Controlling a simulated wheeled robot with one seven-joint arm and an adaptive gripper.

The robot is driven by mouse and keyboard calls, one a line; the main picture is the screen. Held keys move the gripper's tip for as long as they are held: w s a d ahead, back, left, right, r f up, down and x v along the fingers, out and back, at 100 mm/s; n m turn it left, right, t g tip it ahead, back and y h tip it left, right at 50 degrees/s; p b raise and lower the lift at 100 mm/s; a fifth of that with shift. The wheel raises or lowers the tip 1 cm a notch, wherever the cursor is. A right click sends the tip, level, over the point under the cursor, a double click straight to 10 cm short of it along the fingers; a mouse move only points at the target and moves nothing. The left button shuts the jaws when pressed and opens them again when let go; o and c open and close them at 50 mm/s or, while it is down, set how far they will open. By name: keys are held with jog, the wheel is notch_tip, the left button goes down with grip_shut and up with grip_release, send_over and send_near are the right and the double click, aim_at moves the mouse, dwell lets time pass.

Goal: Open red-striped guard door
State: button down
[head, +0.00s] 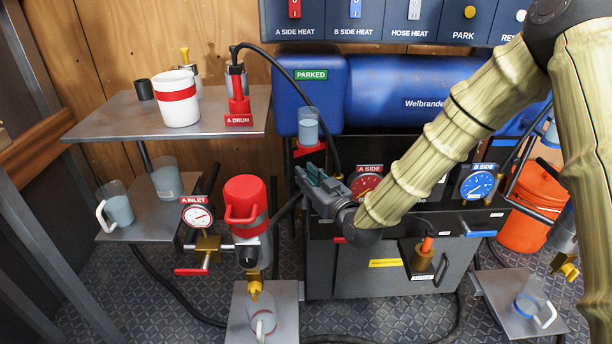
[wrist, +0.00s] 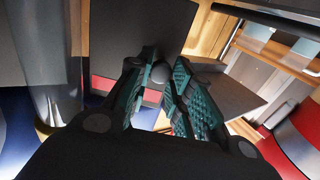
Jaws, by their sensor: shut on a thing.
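The guard door (wrist: 135,35) is a dark panel with a red stripe along its lower edge in the wrist view. A dark round knob (wrist: 158,73) shows in front of it, between my fingertips. My gripper (wrist: 155,82) has its green padded fingers shut on this knob, and the fingers partly hide the panel and stripe. In the head view my gripper (head: 308,178) is in front of the machine, left of the A SIDE gauge (head: 366,186). I cannot make out the door clearly in the head view.
A red-topped A INLET pump (head: 245,205) stands left of my gripper. A clear cup (head: 308,128) sits above it on a red bracket. Dark hoses run close by. A metal shelf (head: 95,125) is at left, and a B SIDE gauge (head: 478,184) is at right.

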dwell(0.3)
jog(key=c, duration=1.3)
grip_release()
jog(key=shift+s+d, duration=0.1)
jog(key=v, duration=1.1)
jog(key=shift+s+d, duration=0.2)
jog(key=shift+s, duration=0.1)
